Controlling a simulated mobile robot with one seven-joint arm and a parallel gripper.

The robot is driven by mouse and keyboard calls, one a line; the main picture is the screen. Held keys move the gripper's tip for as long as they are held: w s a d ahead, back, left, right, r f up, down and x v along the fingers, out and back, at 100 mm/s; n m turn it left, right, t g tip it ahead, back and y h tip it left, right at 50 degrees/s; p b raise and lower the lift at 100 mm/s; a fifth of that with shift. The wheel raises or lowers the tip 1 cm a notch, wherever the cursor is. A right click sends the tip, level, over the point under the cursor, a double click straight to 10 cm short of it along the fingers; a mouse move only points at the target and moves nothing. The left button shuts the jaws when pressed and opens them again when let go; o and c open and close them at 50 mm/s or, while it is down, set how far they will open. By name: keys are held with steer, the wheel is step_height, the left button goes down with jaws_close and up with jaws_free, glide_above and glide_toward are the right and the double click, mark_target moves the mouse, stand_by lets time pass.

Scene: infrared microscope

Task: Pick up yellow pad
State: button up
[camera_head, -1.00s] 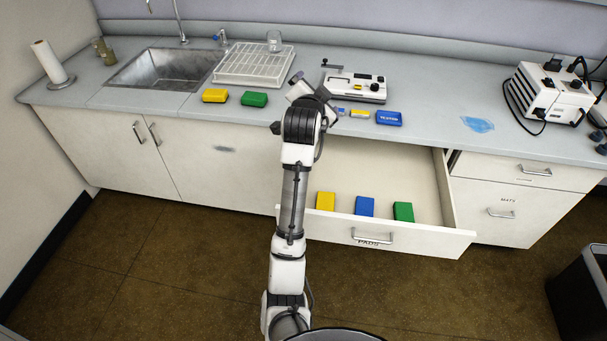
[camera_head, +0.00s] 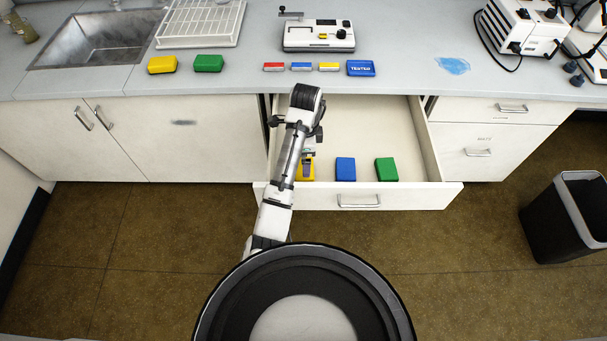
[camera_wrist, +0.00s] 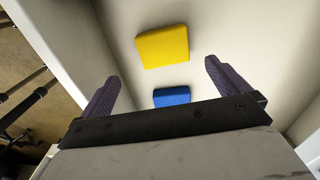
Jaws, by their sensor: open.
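A yellow pad (camera_head: 304,177) lies at the left in the open drawer, partly hidden by my arm's end in the head view. In the wrist view the yellow pad (camera_wrist: 163,46) shows whole on the pale drawer floor, beyond the fingertips. My gripper (camera_wrist: 162,70) is open and empty, its two purple fingers spread wide. It is above the drawer, with the pad roughly centred between the fingers in the picture but not between them in depth. Another yellow pad (camera_head: 162,65) lies on the counter beside a green one (camera_head: 209,63).
In the drawer (camera_head: 330,120), a blue pad (camera_head: 345,169) and a green pad (camera_head: 386,169) lie right of the yellow one. The drawer's walls and front surround them. A microscope-like device (camera_head: 318,36) and small coloured blocks stand on the counter (camera_head: 420,85). A bin (camera_head: 560,215) stands right.

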steer(key=shift+w+f+b, duration=0.1)
steer(key=shift+f+b, duration=1.5)
steer(key=shift+f, duration=0.75)
steer(key=shift+w+a+f+p, duration=0.1)
steer(key=shift+a+f+p, duration=0.05)
steer(key=shift+f+p, duration=0.15)
steer(key=shift+w+f, duration=0.1)
steer(key=shift+f, duration=1.35)
steer(key=shift+c, duration=0.3)
steer(key=c, duration=0.9)
